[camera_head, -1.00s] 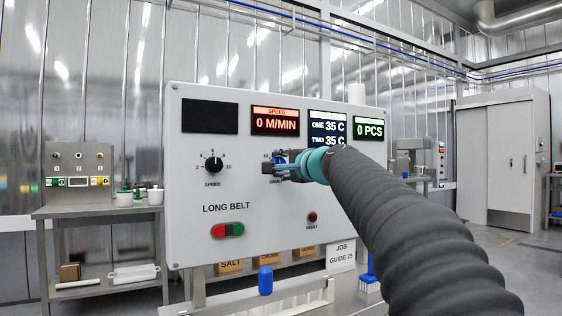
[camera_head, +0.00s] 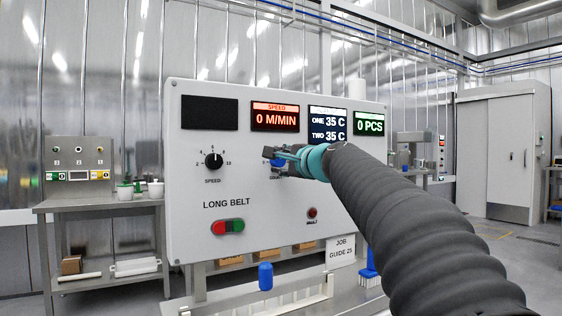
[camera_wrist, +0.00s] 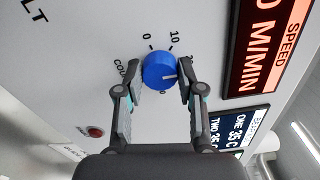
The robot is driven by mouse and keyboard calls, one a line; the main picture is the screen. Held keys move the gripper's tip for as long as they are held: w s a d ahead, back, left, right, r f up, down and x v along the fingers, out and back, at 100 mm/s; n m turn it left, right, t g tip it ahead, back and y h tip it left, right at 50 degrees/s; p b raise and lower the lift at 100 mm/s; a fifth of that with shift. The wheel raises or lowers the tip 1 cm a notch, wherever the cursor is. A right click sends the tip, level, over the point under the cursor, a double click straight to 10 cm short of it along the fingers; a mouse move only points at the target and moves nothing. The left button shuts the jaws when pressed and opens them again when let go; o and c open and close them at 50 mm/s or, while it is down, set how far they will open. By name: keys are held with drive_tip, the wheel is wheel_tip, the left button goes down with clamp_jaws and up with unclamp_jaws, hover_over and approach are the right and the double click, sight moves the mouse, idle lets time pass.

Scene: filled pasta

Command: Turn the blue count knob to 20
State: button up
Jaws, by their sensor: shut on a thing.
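The blue count knob (camera_wrist: 156,66) is on the grey-white control panel (camera_head: 210,95). My gripper (camera_wrist: 160,75) is shut on it, one finger on each side in the wrist view. The knob's white pointer line faces right and slightly down in that view, close to the right finger. The marks 0 (camera_wrist: 147,37) and 10 (camera_wrist: 174,37) show above the knob. In the head view the blue knob (camera_head: 277,163) is largely covered by my gripper (camera_head: 284,158). The pieces display (camera_head: 369,122) reads 0 PCS.
The black speed knob (camera_head: 213,160) is left of my gripper. The red and green belt buttons (camera_head: 228,227) are below it, and the red fault button (camera_head: 312,212) is to the lower right. Displays (camera_head: 275,116) sit above. A blue-topped item (camera_head: 265,277) stands below the panel.

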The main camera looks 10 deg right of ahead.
drive_tip(key=o, duration=1.1)
drive_tip(key=shift+o, duration=0.2)
drive_tip(key=v, duration=1.2)
